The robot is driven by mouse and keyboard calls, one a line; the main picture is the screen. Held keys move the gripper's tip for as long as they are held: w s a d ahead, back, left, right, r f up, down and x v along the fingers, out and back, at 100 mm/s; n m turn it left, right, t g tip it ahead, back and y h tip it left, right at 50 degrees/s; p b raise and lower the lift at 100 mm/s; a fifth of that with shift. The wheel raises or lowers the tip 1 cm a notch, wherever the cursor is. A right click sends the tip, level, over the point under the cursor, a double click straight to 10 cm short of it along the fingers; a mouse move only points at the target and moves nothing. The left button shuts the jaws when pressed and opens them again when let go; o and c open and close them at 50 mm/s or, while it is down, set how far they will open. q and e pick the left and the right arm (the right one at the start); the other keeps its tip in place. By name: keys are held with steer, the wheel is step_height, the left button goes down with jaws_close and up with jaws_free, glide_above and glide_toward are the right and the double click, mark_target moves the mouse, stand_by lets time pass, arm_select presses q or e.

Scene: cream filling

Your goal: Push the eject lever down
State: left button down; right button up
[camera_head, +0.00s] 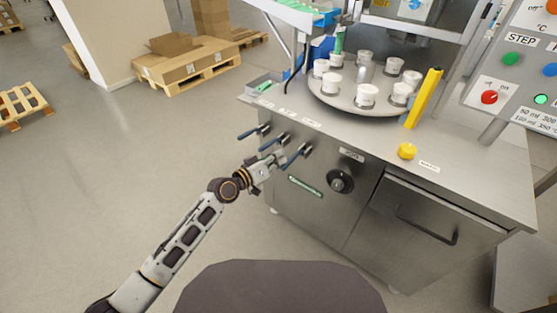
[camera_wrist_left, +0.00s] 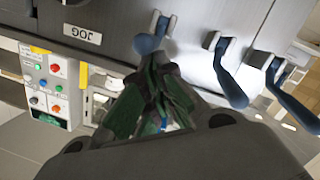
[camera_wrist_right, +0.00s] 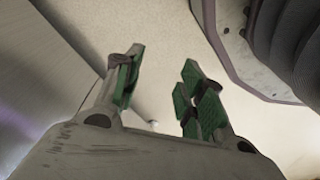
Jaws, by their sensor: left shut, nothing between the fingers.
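Three blue-handled levers stick out of the steel cabinet front in the head view: a left one (camera_head: 247,134), a middle one (camera_head: 268,144) and a right one (camera_head: 293,159). Their small labels are too blurred to tell which is eject. My left gripper (camera_head: 279,161) is shut and empty at the right lever. In the left wrist view its fingertips (camera_wrist_left: 155,65) are close at the near lever's blue end (camera_wrist_left: 148,43); contact is unclear. The other two levers (camera_wrist_left: 229,82) (camera_wrist_left: 288,105) lie to the right there. My right gripper (camera_wrist_right: 160,85) is open and empty.
A round turntable (camera_head: 342,98) with several white cups stands on the cabinet top. Right of the levers are a black knob (camera_head: 340,181), a JOG label (camera_wrist_left: 82,34) and a yellow button (camera_head: 407,151).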

steer(key=shift+w+a+r+t+y+b, duration=0.4)
steer(key=shift+w+a+r+b, duration=0.55)
steer(key=shift+r+b, duration=2.95)
steer(key=shift+w+a+r+t+y+b, duration=0.4)
steer(key=shift+a+r+b, duration=1.1)
steer(key=shift+r, duration=4.65)
arm_select(q)
step_height(320, 180, down, 8)
steer(key=t+h+b, duration=0.1)
steer(key=b, duration=0.4)
steer(key=shift+s+a+f+t+h+b, duration=0.25)
steer(key=shift+s+t+h+b, duration=0.1)
steer(key=shift+s, duration=0.1)
arm_select(e)
steer(key=w+a+f+t+y, duration=0.1)
steer(key=a+f+t, duration=0.1)
steer(key=f, duration=1.1)
steer(key=shift+w+a+m+y, duration=0.15)
steer(key=shift+a+m+y, duration=0.2)
steer(key=shift+a, duration=0.3)
arm_select(q)
steer(key=shift+r, duration=0.15)
